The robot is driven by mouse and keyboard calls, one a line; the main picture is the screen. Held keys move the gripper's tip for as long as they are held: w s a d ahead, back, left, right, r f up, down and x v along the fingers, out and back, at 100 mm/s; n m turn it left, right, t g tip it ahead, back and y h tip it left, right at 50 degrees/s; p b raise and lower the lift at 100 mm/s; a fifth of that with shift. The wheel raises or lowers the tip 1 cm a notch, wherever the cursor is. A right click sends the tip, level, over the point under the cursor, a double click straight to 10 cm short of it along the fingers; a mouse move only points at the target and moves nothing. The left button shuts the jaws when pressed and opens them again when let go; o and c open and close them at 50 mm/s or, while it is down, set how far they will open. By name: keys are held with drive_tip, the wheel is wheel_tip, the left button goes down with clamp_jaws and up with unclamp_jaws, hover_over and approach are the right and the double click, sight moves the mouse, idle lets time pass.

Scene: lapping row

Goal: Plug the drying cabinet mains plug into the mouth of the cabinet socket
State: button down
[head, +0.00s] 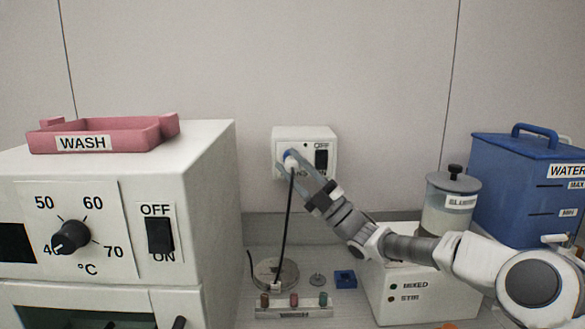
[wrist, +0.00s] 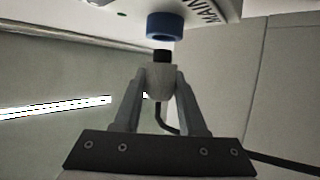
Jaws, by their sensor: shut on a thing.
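The cabinet socket (head: 287,139) is a white wall box with a dark OFF switch on its right. In the wrist view its mouth is a blue ring (wrist: 165,26) at the top. My gripper (wrist: 162,80) is shut on the mains plug (wrist: 161,83), a pale body with a dark nose pointing at the ring. The nose is just short of the ring and slightly left of its middle, with a small gap showing. In the head view my gripper (head: 297,164) is in front of the socket and hides part of its face. A dark cord (head: 286,225) hangs from the plug.
A white cabinet (head: 215,200) with a dial and a pink WASH tray (head: 160,130) stands at left. A slurry jar (head: 450,210) and a blue water tank (head: 510,165) stand at right. A round plate, a vial rack (head: 292,310) and a blue block (head: 345,279) lie below.

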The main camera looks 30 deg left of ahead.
drive_tip(key=shift+w+a, duration=0.3)
drive_tip(key=shift+w, duration=0.25)
drive_tip(key=shift+w+a, duration=0.3)
drive_tip(key=shift+w, duration=0.2)
drive_tip(key=shift+c, duration=1.9)
unclamp_jaws()
drive_tip(key=shift+s+d, duration=0.35)
drive_tip(key=shift+s, duration=0.2)
drive_tip(key=shift+s+d, duration=0.3)
drive_tip(key=shift+s, duration=0.25)
drive_tip(key=shift+r+p, duration=0.35)
drive_tip(key=shift+p, duration=0.55)
drive_tip(key=shift+w+p, duration=0.1)
drive_tip(key=shift+p, duration=0.95)
drive_tip(key=shift+p, duration=0.5)
